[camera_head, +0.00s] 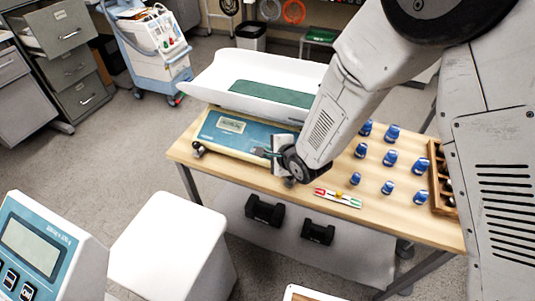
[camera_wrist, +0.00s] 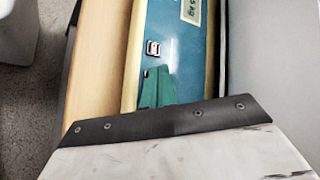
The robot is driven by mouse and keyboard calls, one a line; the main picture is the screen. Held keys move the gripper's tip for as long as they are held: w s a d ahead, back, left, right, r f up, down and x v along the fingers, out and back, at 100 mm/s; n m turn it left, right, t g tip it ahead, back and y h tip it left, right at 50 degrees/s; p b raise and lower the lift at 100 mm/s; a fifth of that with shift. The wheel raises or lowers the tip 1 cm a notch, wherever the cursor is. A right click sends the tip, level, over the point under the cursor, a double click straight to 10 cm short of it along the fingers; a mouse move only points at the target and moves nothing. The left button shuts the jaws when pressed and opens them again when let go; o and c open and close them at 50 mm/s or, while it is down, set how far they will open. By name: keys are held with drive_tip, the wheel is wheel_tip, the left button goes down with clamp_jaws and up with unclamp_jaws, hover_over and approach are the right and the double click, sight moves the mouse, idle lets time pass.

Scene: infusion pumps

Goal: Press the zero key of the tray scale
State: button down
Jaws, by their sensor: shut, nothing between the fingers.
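The tray scale stands on the wooden table, with a white tray (camera_head: 262,78) on top and a blue front panel (camera_head: 225,137) with a small display (camera_head: 231,125). In the wrist view the blue panel (camera_wrist: 178,50) runs up the picture, with part of the display (camera_wrist: 191,10) and a small dark-framed key (camera_wrist: 153,47). I cannot read the key's label. My gripper (camera_head: 259,152) is shut and empty at the panel's right end; I cannot tell whether it touches. In the wrist view a dark wrist edge hides the lower panel.
Several blue-capped vials (camera_head: 390,158) and a wooden rack (camera_head: 441,180) stand on the table's right. A small level-like strip (camera_head: 338,198) lies near the front edge. Black weights (camera_head: 265,210) sit on the shelf below. A second scale display (camera_head: 35,245) is at lower left.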

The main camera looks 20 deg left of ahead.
drive_tip(key=shift+w+f, duration=0.15)
drive_tip(key=shift+f, duration=0.2)
drive_tip(key=shift+w+d+f, duration=0.1)
drive_tip(key=shift+f, duration=0.25)
idle(0.6)
drive_tip(key=shift+r, duration=0.1)
drive_tip(key=shift+s+r, duration=0.25)
drive_tip(key=shift+r, duration=0.35)
drive_tip(key=shift+s+r, duration=0.35)
drive_tip(key=shift+r, duration=0.45)
drive_tip(key=shift+s+r, duration=0.3)
drive_tip(key=shift+r, duration=0.45)
drive_tip(key=shift+s+r, duration=0.35)
drive_tip(key=shift+r, duration=0.45)
